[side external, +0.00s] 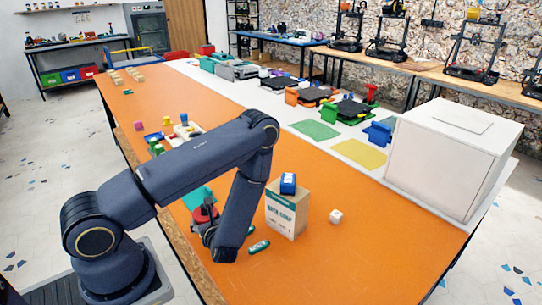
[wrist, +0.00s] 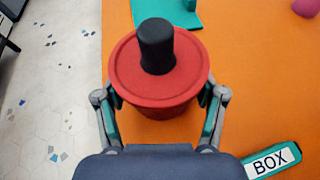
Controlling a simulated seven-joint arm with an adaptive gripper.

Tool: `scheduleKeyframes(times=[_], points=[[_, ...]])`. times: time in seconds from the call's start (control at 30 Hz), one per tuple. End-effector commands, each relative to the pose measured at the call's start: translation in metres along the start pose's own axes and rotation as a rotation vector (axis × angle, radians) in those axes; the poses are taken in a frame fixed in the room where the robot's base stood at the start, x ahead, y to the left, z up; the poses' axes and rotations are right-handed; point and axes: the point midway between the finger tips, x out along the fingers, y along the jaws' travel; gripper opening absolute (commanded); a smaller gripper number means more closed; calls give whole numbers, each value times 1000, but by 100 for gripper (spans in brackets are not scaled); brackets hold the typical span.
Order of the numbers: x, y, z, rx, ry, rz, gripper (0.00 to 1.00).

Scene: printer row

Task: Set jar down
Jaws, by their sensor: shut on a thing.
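The jar (wrist: 135,70) is red, with a wide round rim and a black knob on top. In the side view the jar (side external: 203,213) is partly hidden by my arm, near the table's front left edge. My gripper (wrist: 160,100) is shut on it, with one finger on each side below the rim. In the side view my gripper (side external: 212,229) is low over the orange table (side external: 330,265). The jar looks upright. I cannot tell whether its base touches the table.
A teal mat (side external: 197,197) lies just behind the jar. A green BOX label (side external: 259,246) lies to its right in the wrist view. A carton (side external: 286,213) with a blue block (side external: 288,183) on top and a white cube (side external: 336,216) stand further right. The front right table is clear.

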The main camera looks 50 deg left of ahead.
Motion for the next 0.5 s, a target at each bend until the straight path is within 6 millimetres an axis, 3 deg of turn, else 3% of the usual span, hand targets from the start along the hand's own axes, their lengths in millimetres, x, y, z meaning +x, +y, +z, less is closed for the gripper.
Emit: scheduleKeyframes(times=[0.47, 0.5], points=[[4, 0, -8, -1, -4, 1, 0], [4, 0, -8, -1, -1, 2, 73]])
